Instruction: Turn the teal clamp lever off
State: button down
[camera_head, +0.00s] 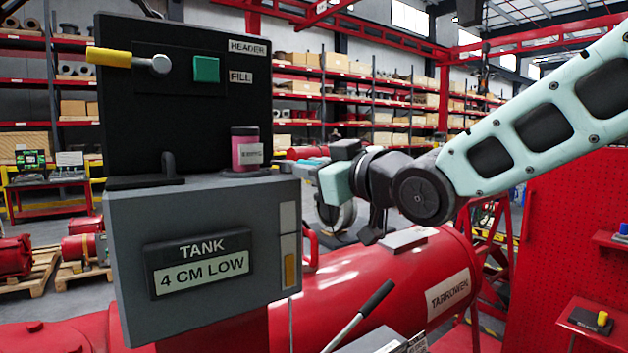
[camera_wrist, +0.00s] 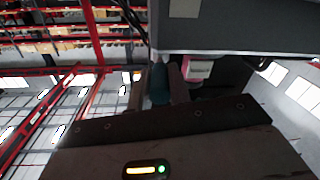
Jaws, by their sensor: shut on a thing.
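The teal clamp lever (camera_wrist: 160,84) shows in the wrist view as a dark teal piece between my two fingers, below the edge of the grey box. My gripper (camera_wrist: 158,78) is shut on it, one finger on each side. In the head view my gripper (camera_head: 310,166) reaches in from the right, at the right side of the grey box (camera_head: 200,205), near its top. There the fingers and wrist hide most of the lever, and its exact angle cannot be told.
A pink jar (camera_head: 246,150) stands on the box's top ledge, close to my gripper; it also shows in the wrist view (camera_wrist: 197,70). The black panel above carries a yellow-handled lever (camera_head: 110,57) and a green square (camera_head: 206,69). A red tank (camera_head: 370,275) lies below.

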jog(key=b, duration=0.2)
jog(key=shift+f+m+t+h+b, duration=0.1)
jog(key=shift+m+t+h+b, duration=0.2)
jog(key=shift+h+b, duration=0.1)
jog(key=shift+s+a, duration=0.1)
jog(key=shift+r, duration=0.2)
jog(key=c, duration=1.3)
grip_release()
jog(key=shift+f, duration=0.1)
